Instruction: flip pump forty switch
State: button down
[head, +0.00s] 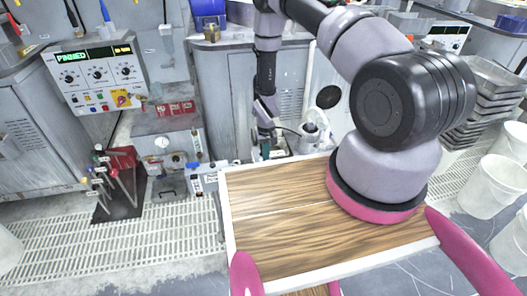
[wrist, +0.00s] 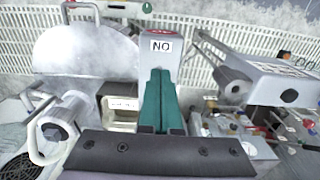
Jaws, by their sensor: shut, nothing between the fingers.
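My gripper (head: 265,153) points down beyond the far edge of the wooden-topped table in the head view. In the wrist view its two green fingers (wrist: 161,75) are pressed together and empty. Their tips overlap a grey box (wrist: 159,35) with a white label reading "NO" and a red mark at its top. Whether the fingers touch that box cannot be told. The fingers hide its lower part. No label reading pump forty is legible, so I cannot tell which switch is the one named. Another grey box (wrist: 285,82) with a lettered label stands to the right in the wrist view.
A large pale disc (wrist: 85,50) and a round metal fitting (wrist: 55,130) lie left of my fingers. A control panel (head: 95,75) with knobs and buttons stands at left. The wooden tabletop (head: 270,240) is bare beside my arm base. White buckets (head: 490,188) stand at right.

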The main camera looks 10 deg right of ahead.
jog(key=shift+f, duration=1)
dwell(0.5)
notch_tip(320, 180, up, 7)
dwell(1.0)
dwell(0.3)
